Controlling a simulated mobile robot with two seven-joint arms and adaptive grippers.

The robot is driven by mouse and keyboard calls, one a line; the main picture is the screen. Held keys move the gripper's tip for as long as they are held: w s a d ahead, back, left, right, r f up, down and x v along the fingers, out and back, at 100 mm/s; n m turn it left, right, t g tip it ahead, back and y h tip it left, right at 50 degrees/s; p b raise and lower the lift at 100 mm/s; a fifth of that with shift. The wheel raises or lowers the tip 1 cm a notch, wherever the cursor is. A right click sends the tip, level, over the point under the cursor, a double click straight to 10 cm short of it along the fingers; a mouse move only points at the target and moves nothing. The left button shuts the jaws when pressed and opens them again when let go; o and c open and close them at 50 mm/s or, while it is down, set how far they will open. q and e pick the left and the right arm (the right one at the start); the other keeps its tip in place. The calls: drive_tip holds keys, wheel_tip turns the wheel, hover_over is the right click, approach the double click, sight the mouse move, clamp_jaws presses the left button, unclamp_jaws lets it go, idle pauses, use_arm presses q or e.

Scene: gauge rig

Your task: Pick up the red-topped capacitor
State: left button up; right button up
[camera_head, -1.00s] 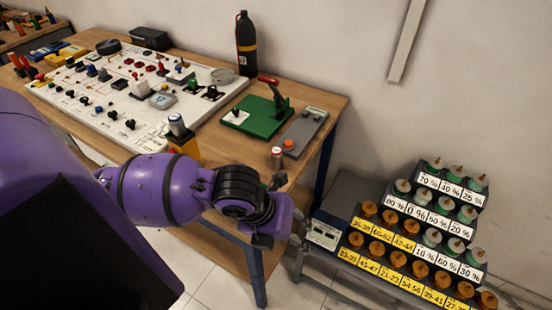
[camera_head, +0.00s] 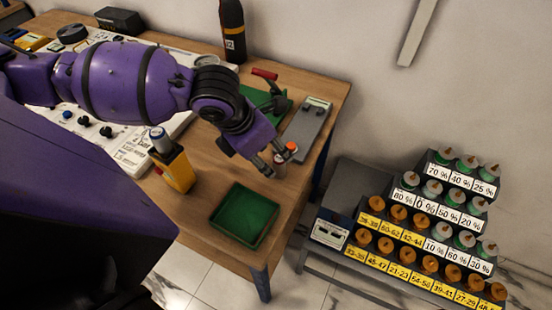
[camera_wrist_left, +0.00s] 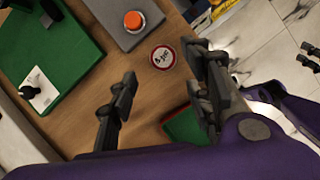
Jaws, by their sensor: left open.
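The red-topped capacitor (camera_head: 279,162) is a small silvery can standing on the wooden bench, partly hidden by my left gripper (camera_head: 272,157) in the head view. In the left wrist view its round top, with a red rim and pale marked centre, shows clearly (camera_wrist_left: 163,57). It lies between the lines of the two spread fingers, a little beyond the fingertips. My left gripper is open and empty, also seen in the left wrist view (camera_wrist_left: 168,88). Dark finger-like parts at the right edge of the left wrist view may be my right gripper (camera_wrist_left: 309,56); its jaws are unclear.
A grey box with an orange button (camera_head: 305,130) stands close behind the capacitor. A green press (camera_head: 268,100) is beyond it. A green tray (camera_head: 213,222) lies nearer, and a yellow device (camera_head: 178,171) stands left. Tiered racks of bottles (camera_head: 420,235) stand right of the bench.

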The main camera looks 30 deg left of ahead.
sight(275, 161)
use_arm(q)
drive_tip(key=x, duration=0.3)
drive_tip(key=shift+s+d, duration=0.2)
drive_tip(key=shift+d, duration=0.1)
drive_tip(key=x, duration=0.3)
drive_tip(key=shift+w+f, duration=0.2)
drive_tip(key=shift+f, duration=0.05)
drive_tip(key=shift+w+f, duration=0.1)
drive_tip(key=shift+f, duration=0.05)
drive_tip(key=c, duration=1)
clamp_jaws()
use_arm(e)
drive_tip(key=shift+s+d+f, duration=0.15)
drive_tip(key=shift+s+d, duration=0.2)
drive_tip(key=shift+d, duration=0.1)
